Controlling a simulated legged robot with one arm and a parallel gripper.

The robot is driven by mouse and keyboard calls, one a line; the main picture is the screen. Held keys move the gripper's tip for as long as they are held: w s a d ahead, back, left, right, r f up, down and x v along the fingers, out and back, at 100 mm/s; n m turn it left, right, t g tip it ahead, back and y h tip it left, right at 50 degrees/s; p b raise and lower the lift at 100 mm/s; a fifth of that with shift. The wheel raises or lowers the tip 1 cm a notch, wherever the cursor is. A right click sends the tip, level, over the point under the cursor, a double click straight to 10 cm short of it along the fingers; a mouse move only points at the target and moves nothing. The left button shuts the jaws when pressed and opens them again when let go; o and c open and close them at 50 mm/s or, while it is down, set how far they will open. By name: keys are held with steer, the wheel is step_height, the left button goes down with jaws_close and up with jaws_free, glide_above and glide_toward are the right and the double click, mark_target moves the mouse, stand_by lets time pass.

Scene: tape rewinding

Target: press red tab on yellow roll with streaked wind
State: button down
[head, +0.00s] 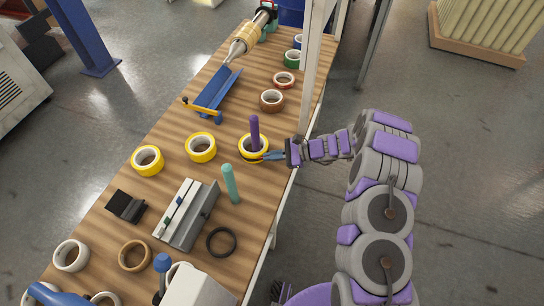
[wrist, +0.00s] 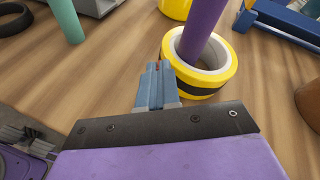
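A yellow roll (head: 242,152) with a white core stands around a purple post (head: 254,130) near the table's right edge. In the wrist view this yellow roll (wrist: 208,86) shows a dark band on its side, and the purple post (wrist: 203,30) rises inside its core. My gripper (head: 268,156) is at the roll's right side. In the wrist view my gripper (wrist: 156,70) has its fingers together, tips close beside the roll. A small red spot (wrist: 157,65) shows at the fingertips, perhaps a tab. Two more yellow rolls (head: 201,147) (head: 148,160) lie to the left; streaks cannot be told.
A teal post (head: 231,183) and a grey metal block (head: 186,216) stand nearer on the wooden table (head: 165,130). A blue tray (head: 214,92) and a brown roll (head: 272,100) lie beyond. A white upright (head: 314,65) rises at the table's right edge.

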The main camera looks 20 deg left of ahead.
steer(key=c, duration=1.8)
jaws_free()
steer(key=shift+w, duration=0.1)
steer(key=o, duration=0.5)
steer(key=shift+d, duration=0.1)
steer(key=shift+r, duration=0.1)
steer(key=p+v, duration=0.1)
steer(key=v, duration=0.7)
steer(key=p+v, duration=0.2)
steer(key=v, duration=0.7)
steer(key=shift+d, duration=0.25)
